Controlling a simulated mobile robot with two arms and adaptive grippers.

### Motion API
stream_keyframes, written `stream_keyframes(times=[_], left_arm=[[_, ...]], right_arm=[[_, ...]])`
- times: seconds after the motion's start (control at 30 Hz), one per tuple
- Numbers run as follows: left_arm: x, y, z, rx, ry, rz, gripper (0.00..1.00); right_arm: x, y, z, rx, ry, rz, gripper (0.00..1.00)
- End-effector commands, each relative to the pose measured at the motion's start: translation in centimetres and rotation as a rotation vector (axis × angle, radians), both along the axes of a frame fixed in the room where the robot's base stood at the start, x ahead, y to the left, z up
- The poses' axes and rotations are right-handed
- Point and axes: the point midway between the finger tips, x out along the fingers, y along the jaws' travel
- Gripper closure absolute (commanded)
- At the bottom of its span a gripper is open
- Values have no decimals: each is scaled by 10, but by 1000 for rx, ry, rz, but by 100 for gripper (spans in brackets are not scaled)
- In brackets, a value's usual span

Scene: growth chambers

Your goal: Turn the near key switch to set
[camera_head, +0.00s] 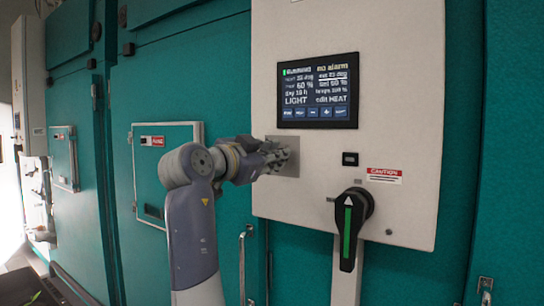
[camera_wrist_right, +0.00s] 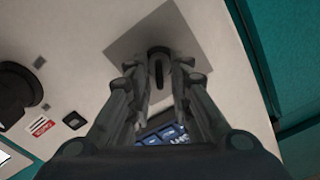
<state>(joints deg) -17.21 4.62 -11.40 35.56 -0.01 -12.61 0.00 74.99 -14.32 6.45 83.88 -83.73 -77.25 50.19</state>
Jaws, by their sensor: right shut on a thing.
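The near key switch (camera_wrist_right: 158,67) is a dark round switch with a key slot shape at its middle. It sits on a square grey plate (camera_head: 289,171) on the pale control panel; the plate also shows in the wrist view (camera_wrist_right: 128,45). My right gripper (camera_head: 280,156) reaches the plate from the left and hides the switch in the head view. In the wrist view its two fingers (camera_wrist_right: 159,78) stand on either side of the switch, shut on it. Any position labels on the plate are not readable. My left gripper is not in view.
A display screen (camera_head: 318,91) is above the switch. A black rotary handle (camera_head: 351,215) with a green stripe juts out at lower right, beside a caution label (camera_head: 384,175). A small black button (camera_head: 350,159) sits above the handle. Teal chamber doors (camera_head: 130,90) stand at left.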

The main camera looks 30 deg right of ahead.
Motion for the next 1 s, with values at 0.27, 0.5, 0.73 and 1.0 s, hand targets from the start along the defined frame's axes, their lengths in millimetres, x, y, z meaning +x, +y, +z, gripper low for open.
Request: stream_keyframes(times=[0.27,0.5,0.73,1.0], left_arm=[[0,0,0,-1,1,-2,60],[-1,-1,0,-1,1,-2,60],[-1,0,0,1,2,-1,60],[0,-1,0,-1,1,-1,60]], right_arm=[[0,-1,1,-2,-2,0,76],[0,-1,1,-1,-1,0,74],[-4,12,0,-2,0,3,74],[-20,52,-1,-1,1,2,74]])
